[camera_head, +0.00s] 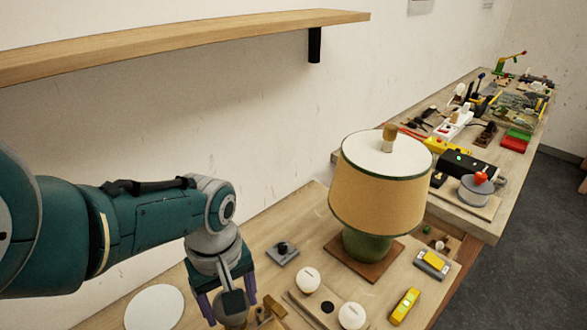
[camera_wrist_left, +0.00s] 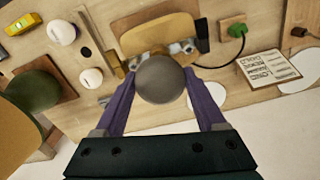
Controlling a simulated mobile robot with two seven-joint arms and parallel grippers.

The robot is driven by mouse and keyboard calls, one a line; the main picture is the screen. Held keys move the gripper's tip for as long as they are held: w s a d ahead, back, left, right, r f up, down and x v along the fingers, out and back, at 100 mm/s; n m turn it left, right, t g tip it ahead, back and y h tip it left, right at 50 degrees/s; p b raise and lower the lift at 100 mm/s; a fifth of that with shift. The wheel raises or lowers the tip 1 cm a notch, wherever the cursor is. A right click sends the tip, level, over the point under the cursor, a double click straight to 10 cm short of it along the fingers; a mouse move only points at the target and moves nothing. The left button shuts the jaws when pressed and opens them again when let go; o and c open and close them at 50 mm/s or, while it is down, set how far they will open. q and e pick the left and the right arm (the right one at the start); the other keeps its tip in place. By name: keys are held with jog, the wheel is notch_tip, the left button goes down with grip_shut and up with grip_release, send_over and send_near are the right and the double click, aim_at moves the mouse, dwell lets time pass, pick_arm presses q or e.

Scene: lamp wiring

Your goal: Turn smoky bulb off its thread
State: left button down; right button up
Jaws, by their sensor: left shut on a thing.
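The smoky bulb is a dark grey, rounded globe (camera_head: 233,315) at the bottom of the head view. In the left wrist view the bulb (camera_wrist_left: 160,78) is at the centre, between the purple fingers. My left gripper (camera_wrist_left: 160,90) is shut on the bulb; it also shows in the head view (camera_head: 231,299), pointing down at the bench. In the wrist view a wooden block (camera_wrist_left: 143,36) with metal parts lies behind the bulb. The bulb hides its own lower end, so I cannot tell whether it sits in a thread. My right gripper is not in view.
A table lamp with a tan shade (camera_head: 375,185) stands right of my arm. Two white bulbs (camera_head: 308,279) (camera_head: 351,315) and a yellow tool (camera_head: 405,305) are near it. A white disc (camera_head: 155,307) lies left. A wooden shelf (camera_head: 180,42) hangs above.

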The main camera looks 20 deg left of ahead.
pick_arm(q)
jog(key=shift+r+p, duration=0.6)
jog(key=shift+r, duration=0.05)
jog(key=shift+r+p, duration=2.5)
